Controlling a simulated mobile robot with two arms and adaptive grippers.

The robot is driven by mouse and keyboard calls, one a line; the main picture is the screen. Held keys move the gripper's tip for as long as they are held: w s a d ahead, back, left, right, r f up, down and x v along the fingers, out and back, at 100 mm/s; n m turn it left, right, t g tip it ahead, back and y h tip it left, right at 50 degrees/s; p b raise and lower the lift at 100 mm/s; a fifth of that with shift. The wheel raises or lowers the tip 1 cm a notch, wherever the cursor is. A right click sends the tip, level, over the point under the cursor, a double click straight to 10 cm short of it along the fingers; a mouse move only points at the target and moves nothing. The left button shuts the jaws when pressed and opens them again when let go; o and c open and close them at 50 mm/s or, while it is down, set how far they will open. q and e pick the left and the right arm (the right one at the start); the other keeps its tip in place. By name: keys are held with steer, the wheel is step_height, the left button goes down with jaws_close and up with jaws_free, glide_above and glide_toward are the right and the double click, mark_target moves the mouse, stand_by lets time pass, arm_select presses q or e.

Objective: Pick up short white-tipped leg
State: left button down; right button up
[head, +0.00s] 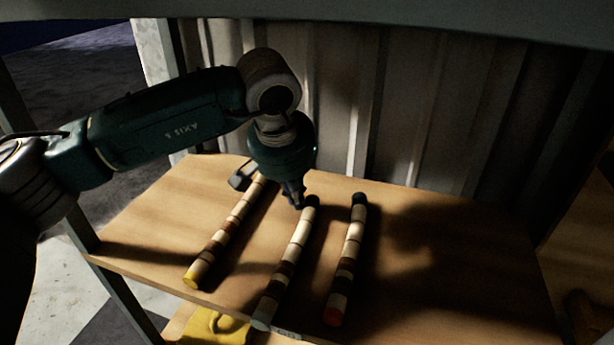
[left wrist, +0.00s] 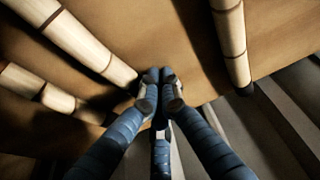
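Three segmented cream and brown legs lie side by side on the wooden tabletop, dark at their far ends. The middle leg (head: 293,252) has a whitish near tip in shadow. The left leg (head: 228,232) has a yellow tip, and the right leg (head: 347,260) a red one. My left gripper (head: 298,206) points down beside the middle leg's far end. In the left wrist view, its blue fingers (left wrist: 160,76) meet at the tips with nothing visible between them. The middle leg's end (left wrist: 112,68) is close beside them; contact is unclear. My right gripper is not visible.
A corrugated wall (head: 400,110) stands behind the tabletop (head: 450,270). A small grey item (head: 241,178) lies by the yellow-tipped leg's far end. A yellow object (head: 212,326) is below the front edge. The tabletop's right side is clear but in heavy shadow.

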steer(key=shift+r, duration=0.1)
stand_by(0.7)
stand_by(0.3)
